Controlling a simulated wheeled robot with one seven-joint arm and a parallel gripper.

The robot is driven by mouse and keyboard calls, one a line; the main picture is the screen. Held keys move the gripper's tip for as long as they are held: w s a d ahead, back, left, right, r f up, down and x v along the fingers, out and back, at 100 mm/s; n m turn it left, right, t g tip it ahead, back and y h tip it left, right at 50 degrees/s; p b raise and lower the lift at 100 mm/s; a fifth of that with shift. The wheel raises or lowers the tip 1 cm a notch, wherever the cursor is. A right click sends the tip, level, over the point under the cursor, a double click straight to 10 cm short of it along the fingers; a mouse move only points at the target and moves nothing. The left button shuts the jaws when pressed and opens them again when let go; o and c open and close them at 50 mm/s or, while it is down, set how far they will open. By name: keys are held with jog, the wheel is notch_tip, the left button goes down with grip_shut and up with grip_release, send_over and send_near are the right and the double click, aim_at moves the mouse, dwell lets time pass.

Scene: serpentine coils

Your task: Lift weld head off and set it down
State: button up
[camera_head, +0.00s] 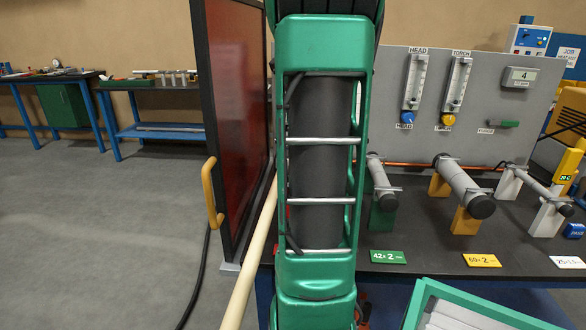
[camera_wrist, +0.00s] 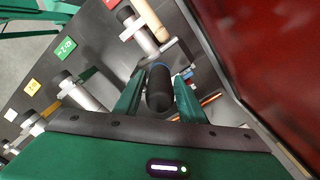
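A dark cylindrical handle with a blue ring (camera_wrist: 159,90), which looks like part of the weld head, stands between the two green fingers of my gripper (camera_wrist: 160,92) in the wrist view. The fingers lie close on both sides of it; I cannot tell whether they touch it. In the head view my green arm hides the gripper and the weld head. The grey pipe on the green stand (camera_head: 379,182) shows just right of my arm.
A dark red screen (camera_head: 235,110) with a yellow handle (camera_head: 211,192) stands close left of my arm. Right on the bench (camera_head: 415,235) are a pipe on orange stands (camera_head: 462,185) and a thinner one on white stands (camera_head: 535,185). A grey panel (camera_head: 430,130) stands behind.

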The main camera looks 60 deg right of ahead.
jog(key=shift+f, duration=1)
jog(key=c, duration=0.9)
grip_shut()
jog(key=shift+r, duration=0.15)
